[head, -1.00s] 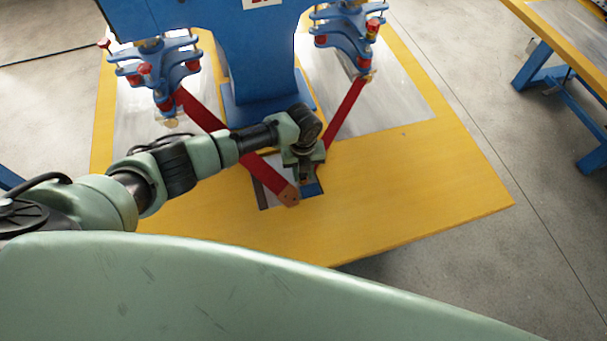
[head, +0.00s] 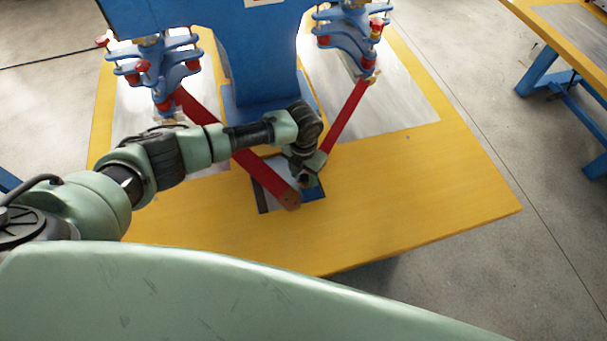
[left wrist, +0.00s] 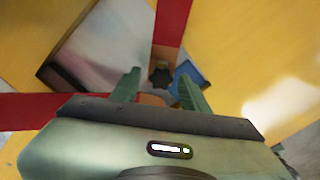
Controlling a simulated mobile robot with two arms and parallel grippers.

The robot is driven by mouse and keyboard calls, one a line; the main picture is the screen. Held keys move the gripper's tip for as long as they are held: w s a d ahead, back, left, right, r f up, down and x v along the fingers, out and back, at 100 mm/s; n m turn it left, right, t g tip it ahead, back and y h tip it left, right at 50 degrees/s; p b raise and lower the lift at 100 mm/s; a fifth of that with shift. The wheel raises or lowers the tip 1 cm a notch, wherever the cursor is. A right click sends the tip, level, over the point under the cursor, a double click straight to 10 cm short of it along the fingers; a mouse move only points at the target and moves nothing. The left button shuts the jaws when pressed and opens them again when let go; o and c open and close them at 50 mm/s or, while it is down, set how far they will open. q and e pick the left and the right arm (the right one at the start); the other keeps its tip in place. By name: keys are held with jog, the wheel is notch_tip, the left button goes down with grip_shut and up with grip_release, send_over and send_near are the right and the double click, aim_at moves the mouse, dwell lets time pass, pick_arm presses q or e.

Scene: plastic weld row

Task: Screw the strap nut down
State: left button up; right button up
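My left gripper (head: 306,178) is low over the front of the yellow table, mostly hidden by its own wrist. In the left wrist view its two green fingers (left wrist: 160,88) are apart with no object clearly held. A small dark star-shaped nut (left wrist: 159,74) shows between and beyond the fingertips, by the end of one red strap (left wrist: 171,22). That strap (head: 346,117) runs down from the right blue clamp head. A second red strap (head: 262,172) runs from the left head and ends beside my gripper. Whether the fingers touch the nut cannot be told. My right gripper is out of view.
A blue machine column (head: 200,60) stands behind on the yellow table (head: 420,200). Blue clamp heads hang left (head: 150,65) and right (head: 350,30). A grey plate with a blue block (head: 314,193) lies under the strap ends. The table's right side is clear.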

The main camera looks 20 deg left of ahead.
pick_arm(q)
jog(key=n+p, duration=0.1)
jog(key=n, duration=0.1)
jog(key=shift+s+d+r+n+p, duration=0.1)
jog(key=shift+r+n+p, duration=0.05)
jog(key=shift+n+p, duration=0.25)
jog(key=n+p, duration=0.2)
jog(key=n, duration=0.4)
jog(key=shift+d+n, duration=0.1)
jog(key=shift+n, duration=0.2)
jog(key=n+p, duration=0.3)
jog(key=n, duration=0.3)
jog(key=shift+d+n, duration=0.1)
jog(key=shift+n, duration=0.3)
jog(key=n, duration=0.3)
jog(key=shift+f+p, duration=0.25)
jog(key=shift+p, duration=0.05)
jog(key=shift+w, duration=0.2)
